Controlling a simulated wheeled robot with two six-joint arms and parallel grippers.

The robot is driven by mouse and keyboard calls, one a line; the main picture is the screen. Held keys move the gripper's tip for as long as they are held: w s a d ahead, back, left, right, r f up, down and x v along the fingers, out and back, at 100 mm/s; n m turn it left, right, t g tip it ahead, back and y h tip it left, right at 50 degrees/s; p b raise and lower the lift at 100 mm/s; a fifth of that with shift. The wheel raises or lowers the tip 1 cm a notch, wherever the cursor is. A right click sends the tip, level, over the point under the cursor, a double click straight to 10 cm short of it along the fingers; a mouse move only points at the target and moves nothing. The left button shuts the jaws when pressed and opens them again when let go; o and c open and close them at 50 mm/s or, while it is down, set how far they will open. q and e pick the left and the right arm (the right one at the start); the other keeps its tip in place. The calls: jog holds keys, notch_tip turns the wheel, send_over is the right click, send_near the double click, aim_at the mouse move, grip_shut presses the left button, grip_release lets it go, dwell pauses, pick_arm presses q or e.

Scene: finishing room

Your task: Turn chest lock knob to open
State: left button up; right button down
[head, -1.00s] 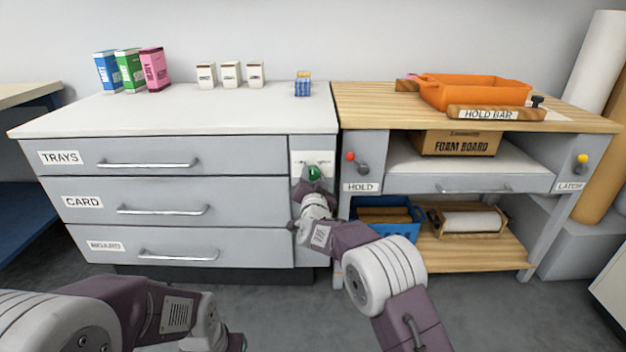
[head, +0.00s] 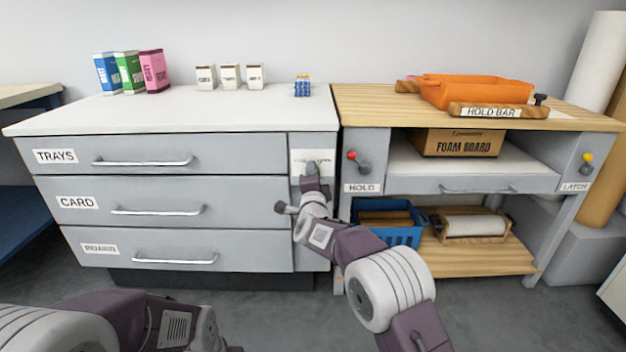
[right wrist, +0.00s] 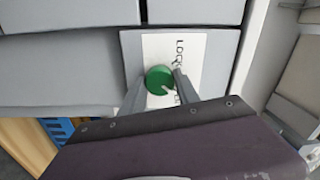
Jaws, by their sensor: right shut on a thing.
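The chest is the grey drawer cabinet (head: 240,194) on the left, with a white lock plate (head: 325,157) at its upper right. The green lock knob (head: 313,168) is mostly hidden behind my right gripper (head: 312,180) in the head view. In the right wrist view, the round green knob (right wrist: 156,76) sits between the two fingers of my right gripper (right wrist: 157,88), which is shut on it. A pale mark shows on the knob's lower right. The word LOCK is readable on the plate (right wrist: 186,50); other lettering is partly covered. My left arm shows at the bottom left; its fingers are out of view.
The three drawers, labelled TRAYS, CARD and BOARD, are shut. A wooden-topped bench (head: 375,104) stands close on the right, with a red-knobbed HOLD lever (head: 357,161) near my right arm. Boxes stand on the cabinet top (head: 180,112). An orange tray (head: 475,92) lies on the bench.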

jog(key=shift+m, duration=0.4)
jog(key=c, duration=0.9)
grip_release()
jog(key=shift+s, duration=0.1)
jog(key=s+p, duration=0.2)
jog(key=s, duration=0.7)
jog(key=shift+f, duration=0.15)
